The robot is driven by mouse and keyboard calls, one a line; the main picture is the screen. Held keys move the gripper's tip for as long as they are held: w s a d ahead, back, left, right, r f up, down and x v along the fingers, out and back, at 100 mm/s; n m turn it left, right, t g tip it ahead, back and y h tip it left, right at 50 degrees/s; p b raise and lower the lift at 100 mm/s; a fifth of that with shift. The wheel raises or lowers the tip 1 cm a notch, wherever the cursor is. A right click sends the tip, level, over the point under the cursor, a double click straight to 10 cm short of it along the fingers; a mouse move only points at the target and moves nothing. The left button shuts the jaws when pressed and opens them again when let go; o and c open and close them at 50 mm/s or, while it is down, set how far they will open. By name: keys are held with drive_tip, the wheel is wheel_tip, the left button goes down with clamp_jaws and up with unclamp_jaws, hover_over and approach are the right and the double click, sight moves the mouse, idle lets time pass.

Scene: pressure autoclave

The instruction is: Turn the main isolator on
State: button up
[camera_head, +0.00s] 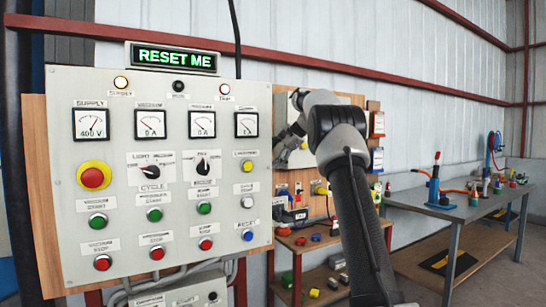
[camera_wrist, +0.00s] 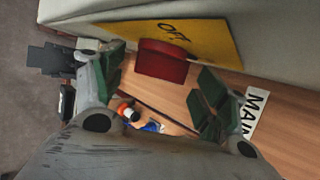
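The main isolator shows in the wrist view as a red handle (camera_wrist: 162,62) on a yellow plate (camera_wrist: 212,42). The word OFF is readable on the plate. A white label reading MAIN (camera_wrist: 254,116) lies on the wood board to the right, partly cut off. My gripper (camera_wrist: 160,72) is open, its green-padded fingers apart on the left and right of the handle. A gap shows on each side, and nothing is held. In the head view my arm reaches toward the board behind the control panel; the isolator and fingertips cannot be made out there.
The grey control panel (camera_head: 128,240) with meters, buttons and a lit RESET ME sign (camera_head: 176,58) stands at the left, close to my arm. Wooden shelves (camera_head: 305,241) with small parts stand below the arm. A workbench (camera_head: 455,208) with tools is at the right.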

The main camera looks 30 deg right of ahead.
drive_tip(key=v, duration=1.2)
idle(0.3)
